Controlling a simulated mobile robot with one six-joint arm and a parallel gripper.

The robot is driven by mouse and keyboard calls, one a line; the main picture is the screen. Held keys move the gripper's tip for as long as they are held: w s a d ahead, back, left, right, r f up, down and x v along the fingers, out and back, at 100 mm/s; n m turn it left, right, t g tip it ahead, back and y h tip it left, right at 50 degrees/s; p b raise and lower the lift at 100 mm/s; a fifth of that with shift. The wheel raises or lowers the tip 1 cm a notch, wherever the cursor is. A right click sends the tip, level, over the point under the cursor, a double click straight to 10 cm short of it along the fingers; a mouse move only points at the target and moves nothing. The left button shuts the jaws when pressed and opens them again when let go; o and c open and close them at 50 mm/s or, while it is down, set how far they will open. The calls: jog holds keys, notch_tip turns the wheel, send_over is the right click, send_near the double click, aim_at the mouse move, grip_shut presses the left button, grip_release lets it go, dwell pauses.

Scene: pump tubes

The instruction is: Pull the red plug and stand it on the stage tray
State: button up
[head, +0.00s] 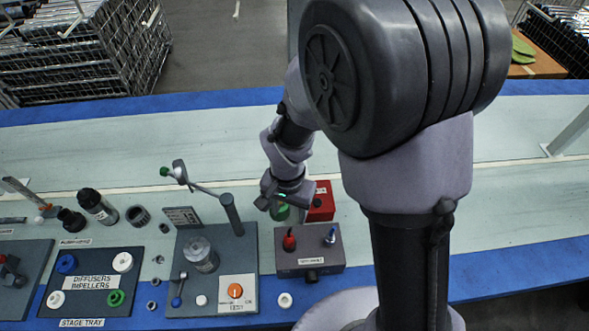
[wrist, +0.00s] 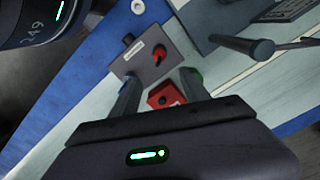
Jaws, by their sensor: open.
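The red plug (head: 289,240) stands upright on the left part of a dark grey box (head: 310,262) in the head view. It also shows in the wrist view (wrist: 158,54), beyond my fingertips and roughly between their lines. My gripper (head: 284,206) is open and empty, behind the box and apart from the plug; its two fingers (wrist: 159,78) spread wide in the wrist view. The stage tray (head: 127,255) is the dark panel at the left, with blue, white and green rings and a "Diffusers Impellers" label on it.
A red box (head: 320,203) stands just behind the grey box, close to my gripper. A silver and blue toggle (head: 330,236) rises right of the plug. Between box and tray stands a panel (head: 184,258) with a clear cylinder and a tall post (head: 232,215).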

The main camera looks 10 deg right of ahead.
aim_at(289, 237)
jog(key=f+b, duration=0.3)
jog(key=f, duration=0.5)
jog(key=f+b, duration=0.3)
jog(key=f, duration=0.5)
jog(key=shift+s+a+f, duration=0.15)
jog(key=shift+s, duration=0.05)
jog(key=shift+c, duration=0.2)
grip_shut()
jog(key=c, duration=0.9)
grip_release()
grip_shut()
jog(key=shift+r, duration=0.35)
jog(key=shift+r+p, duration=0.3)
jog(key=shift+p, duration=0.15)
